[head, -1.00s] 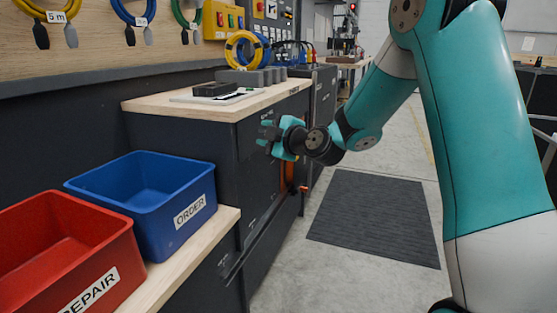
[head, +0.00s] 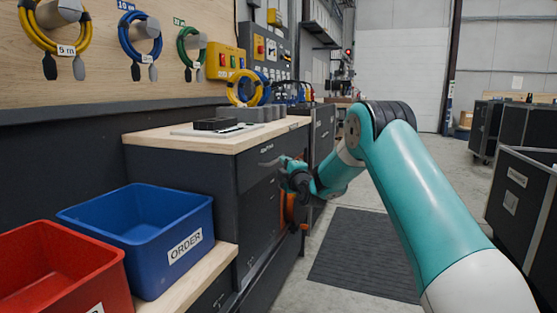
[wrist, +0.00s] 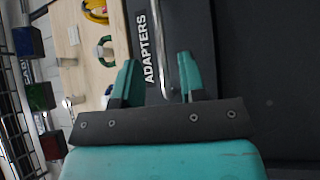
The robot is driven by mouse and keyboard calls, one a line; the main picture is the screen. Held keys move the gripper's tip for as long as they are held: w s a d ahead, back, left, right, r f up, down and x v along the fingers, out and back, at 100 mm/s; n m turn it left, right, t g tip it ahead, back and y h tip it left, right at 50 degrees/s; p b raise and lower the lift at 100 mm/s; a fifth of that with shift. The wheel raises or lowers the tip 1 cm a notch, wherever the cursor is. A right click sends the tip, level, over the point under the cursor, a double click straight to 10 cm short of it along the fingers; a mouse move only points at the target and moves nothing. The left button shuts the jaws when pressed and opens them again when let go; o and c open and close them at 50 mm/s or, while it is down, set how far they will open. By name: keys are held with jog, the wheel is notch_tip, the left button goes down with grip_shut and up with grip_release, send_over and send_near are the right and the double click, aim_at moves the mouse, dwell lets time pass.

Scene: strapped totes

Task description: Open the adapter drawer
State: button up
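The adapter drawer is in the dark cabinet (head: 190,180) under the wooden worktop. Its label reading ADAPTERS (wrist: 148,48) and its metal bar handle (wrist: 159,45) show in the wrist view, turned on their side. In the head view, the handle (head: 270,162) is at the top of the cabinet front, and the drawer looks shut. My gripper (wrist: 158,80) is open, its two teal fingers apart. The handle's near end lies between the fingertips, close to the right finger; contact cannot be told. In the head view, my gripper (head: 284,164) is right at the cabinet front.
A blue ORDER bin (head: 150,230) and a red bin (head: 60,270) stand on a shelf at the left. Cables hang on the wall panel (head: 170,85). A dark mat (head: 365,250) lies on open floor right of the cabinet. Black cases (head: 520,200) stand at the far right.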

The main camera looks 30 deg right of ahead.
jog(key=shift+w+d+r, duration=0.1)
jog(key=shift+w, duration=0.8)
jog(key=shift+w+d+r, duration=0.15)
jog(key=shift+w, duration=0.8)
jog(key=shift+w+d+r, duration=0.1)
jog(key=shift+w, duration=0.8)
grip_shut()
